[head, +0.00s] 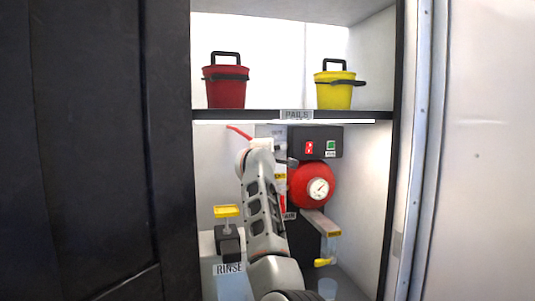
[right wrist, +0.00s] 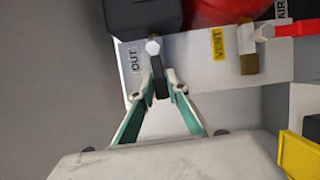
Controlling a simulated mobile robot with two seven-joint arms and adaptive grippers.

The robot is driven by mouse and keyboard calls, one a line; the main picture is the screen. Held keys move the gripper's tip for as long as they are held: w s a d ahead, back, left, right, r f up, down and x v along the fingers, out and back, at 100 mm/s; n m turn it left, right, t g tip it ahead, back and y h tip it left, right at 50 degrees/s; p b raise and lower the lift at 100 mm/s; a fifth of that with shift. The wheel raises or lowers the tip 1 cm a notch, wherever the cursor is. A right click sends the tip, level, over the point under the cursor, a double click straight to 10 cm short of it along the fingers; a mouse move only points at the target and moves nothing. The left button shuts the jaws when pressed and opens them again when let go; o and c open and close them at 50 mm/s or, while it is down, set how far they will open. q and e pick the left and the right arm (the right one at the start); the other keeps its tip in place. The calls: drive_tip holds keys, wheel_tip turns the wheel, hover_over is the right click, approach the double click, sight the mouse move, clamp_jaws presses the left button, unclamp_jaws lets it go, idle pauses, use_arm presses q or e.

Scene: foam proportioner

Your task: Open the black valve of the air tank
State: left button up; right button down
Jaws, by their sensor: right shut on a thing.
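The red air tank (head: 311,187) with a round white gauge (head: 319,188) sits in the lower cabinet bay in the head view. Part of it shows at the top of the right wrist view (right wrist: 215,10). The black valve handle (right wrist: 159,82) hangs from a pale hex nut beside the OUT label (right wrist: 135,61). My right gripper (right wrist: 162,85) is shut on this handle, with a fingertip on each side. In the head view my right arm hides the handle and the gripper. My left gripper is in neither view.
A VENT label (right wrist: 218,43) and a red lever (right wrist: 297,29) are right of the handle. A black box (head: 315,142) sits above the tank. Red (head: 226,86) and yellow (head: 335,90) pails stand on the upper shelf. A yellow-topped fitting (head: 227,211) stands left of my arm.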

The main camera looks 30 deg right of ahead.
idle(0.5)
drive_tip(key=c, duration=2.2)
unclamp_jaws()
drive_tip(key=shift+c, duration=0.2)
